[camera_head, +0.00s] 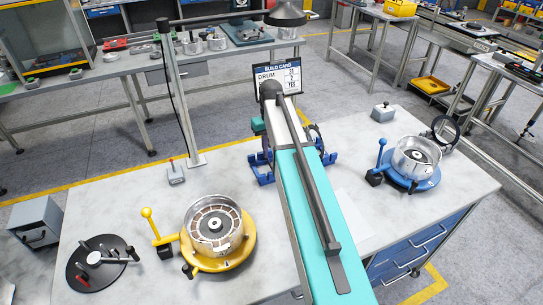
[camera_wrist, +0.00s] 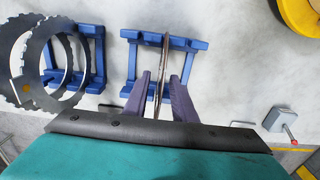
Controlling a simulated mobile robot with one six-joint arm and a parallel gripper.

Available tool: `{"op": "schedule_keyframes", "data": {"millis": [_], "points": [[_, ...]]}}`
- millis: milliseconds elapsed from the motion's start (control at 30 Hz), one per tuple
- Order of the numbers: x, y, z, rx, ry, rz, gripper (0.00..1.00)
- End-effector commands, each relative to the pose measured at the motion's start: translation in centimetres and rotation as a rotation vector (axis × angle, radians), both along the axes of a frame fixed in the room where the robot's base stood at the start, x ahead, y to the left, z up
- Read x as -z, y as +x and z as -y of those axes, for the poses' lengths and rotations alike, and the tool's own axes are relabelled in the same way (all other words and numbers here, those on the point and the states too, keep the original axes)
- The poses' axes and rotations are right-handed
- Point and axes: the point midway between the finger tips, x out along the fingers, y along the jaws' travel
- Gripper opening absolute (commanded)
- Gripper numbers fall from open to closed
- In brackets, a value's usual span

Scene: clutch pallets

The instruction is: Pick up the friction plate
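In the wrist view a thin plate (camera_wrist: 161,72), seen edge-on with a brownish rim, stands upright in a blue rack (camera_wrist: 190,44). It looks like the friction plate, though its face is not visible. My gripper (camera_wrist: 161,80) is open, with one purple finger on each side of the plate. Gaps show between both fingertips and the plate. In the head view my arm hides the gripper and most of the racks; blue rack parts (camera_head: 264,178) show beside it. A build card (camera_head: 278,77) reading "DRUM" stands behind.
Dark toothed rings (camera_wrist: 30,68) stand in a second blue rack (camera_wrist: 92,30) to the left. In the head view, a yellow fixture (camera_head: 245,250) and a blue fixture (camera_head: 428,183) each hold a metal drum. A black round stand (camera_head: 80,283) is at the front left.

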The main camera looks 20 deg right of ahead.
Motion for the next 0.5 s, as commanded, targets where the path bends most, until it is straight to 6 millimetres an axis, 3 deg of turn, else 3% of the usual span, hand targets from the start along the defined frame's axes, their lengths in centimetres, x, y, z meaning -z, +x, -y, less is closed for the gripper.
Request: {"op": "schedule_keyframes", "data": {"millis": [67, 200, 500], "points": [[0.00, 0.00, -0.02, 0.000, 0.000, 0.000, 0.23], [0.00, 0.01, -0.03, 0.000, 0.000, 0.000, 0.00], [-0.01, 0.01, -0.05, -0.001, 0.000, 0.000, 0.00]]}}
